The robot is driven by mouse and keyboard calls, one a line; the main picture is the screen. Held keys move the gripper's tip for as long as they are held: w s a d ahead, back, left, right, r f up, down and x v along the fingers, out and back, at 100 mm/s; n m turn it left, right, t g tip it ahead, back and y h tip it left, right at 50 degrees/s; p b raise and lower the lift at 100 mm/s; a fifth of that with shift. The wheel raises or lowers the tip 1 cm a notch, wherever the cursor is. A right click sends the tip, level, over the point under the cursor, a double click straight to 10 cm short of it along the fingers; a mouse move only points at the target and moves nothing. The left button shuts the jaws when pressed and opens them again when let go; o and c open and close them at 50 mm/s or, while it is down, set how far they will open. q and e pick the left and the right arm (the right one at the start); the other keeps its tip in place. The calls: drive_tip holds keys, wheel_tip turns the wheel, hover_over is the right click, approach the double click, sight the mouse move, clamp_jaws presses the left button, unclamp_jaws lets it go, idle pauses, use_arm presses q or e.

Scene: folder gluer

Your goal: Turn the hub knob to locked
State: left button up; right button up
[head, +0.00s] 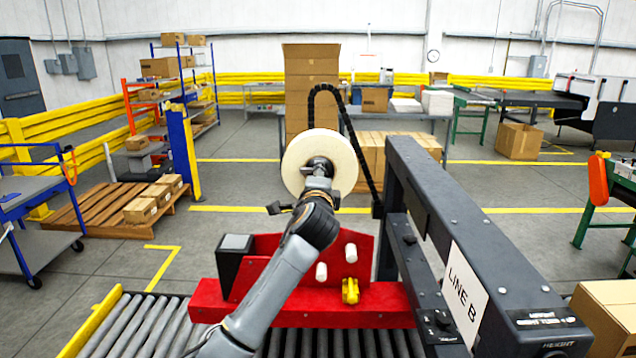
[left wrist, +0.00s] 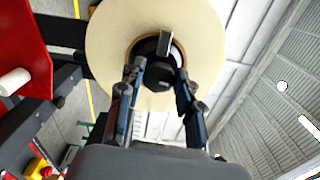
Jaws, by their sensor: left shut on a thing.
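A large cream tape roll (head: 293,152) stands upright on its hub in the middle of the head view, and it fills the upper left of the left wrist view (left wrist: 108,45). At its centre is the dark hub knob (left wrist: 155,77), with a small dark tab (left wrist: 165,43) just above it. My left gripper (left wrist: 160,82) is shut on the knob, one finger on each side. In the head view, my left gripper (head: 318,182) covers most of the hub. I cannot read any lock marking. My right gripper is not in view.
A red taping unit (head: 330,305) with white rollers (head: 351,252) stands over a roller conveyor (head: 125,325). A dark frame beam (head: 450,230) labelled LINE B rises close on the right. A black cable chain (head: 357,150) arches behind the roll. A pallet with boxes (head: 105,213) stands at left.

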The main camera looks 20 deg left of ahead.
use_arm(q)
drive_tip(key=shift+f+n, duration=0.2)
drive_tip(key=shift+n, duration=0.4)
drive_tip(key=o, duration=1.1)
drive_tip(key=v, duration=1.2)
drive_tip(key=shift+r, duration=0.15)
